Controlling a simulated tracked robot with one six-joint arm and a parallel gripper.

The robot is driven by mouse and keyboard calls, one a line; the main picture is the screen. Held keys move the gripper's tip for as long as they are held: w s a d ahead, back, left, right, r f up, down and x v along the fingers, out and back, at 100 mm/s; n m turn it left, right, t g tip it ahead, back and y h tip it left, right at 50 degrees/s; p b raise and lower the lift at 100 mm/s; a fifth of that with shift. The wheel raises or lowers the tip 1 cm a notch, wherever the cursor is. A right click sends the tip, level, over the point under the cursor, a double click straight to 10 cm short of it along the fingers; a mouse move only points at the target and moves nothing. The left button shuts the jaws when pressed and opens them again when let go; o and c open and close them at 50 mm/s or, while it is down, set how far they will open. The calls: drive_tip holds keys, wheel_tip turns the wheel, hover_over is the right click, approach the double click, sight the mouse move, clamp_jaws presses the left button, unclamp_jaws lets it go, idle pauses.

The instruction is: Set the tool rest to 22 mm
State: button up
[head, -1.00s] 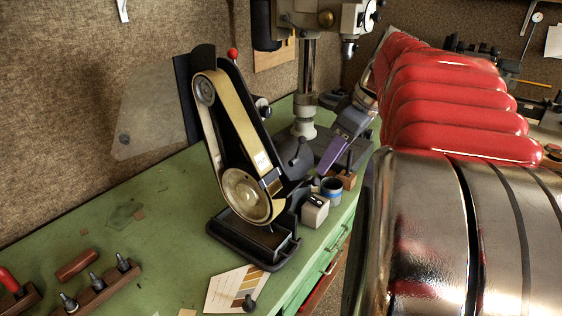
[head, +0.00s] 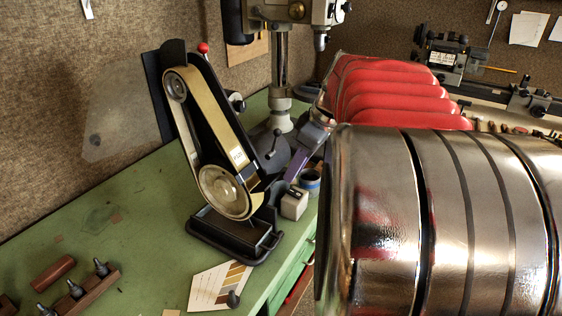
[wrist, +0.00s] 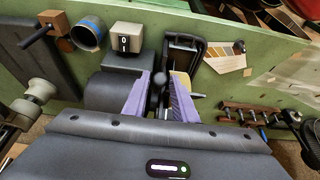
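The belt grinder (head: 207,140) stands on the green bench, with a tan belt over two wheels. Its tool rest, at the lower right of the belt, is dark and hard to separate from the housing. My gripper (wrist: 161,98) has purple fingers apart, one on each side of the knob, with narrow gaps visible. A purple finger (head: 298,165) shows beside the grinder in the head view.
A blue-banded cup (wrist: 88,34) and wooden block (wrist: 56,22) stand near the pale box. A colour card (head: 220,284) lies before the grinder. A tool rack (head: 77,290) is at lower left. A drill press column (head: 280,75) rises behind. The left bench is mostly clear.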

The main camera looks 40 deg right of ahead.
clamp_jaws()
drive_tip(key=shift+s, duration=0.1)
drive_tip(key=shift+s+d+r, duration=0.3)
drive_tip(key=shift+s+r, duration=0.2)
drive_tip(key=shift+s, duration=0.1)
drive_tip(key=shift+o, duration=0.4)
unclamp_jaws()
drive_tip(key=shift+s, duration=0.1)
drive_tip(key=shift+o, duration=1.4)
drive_tip(key=shift+r, duration=0.15)
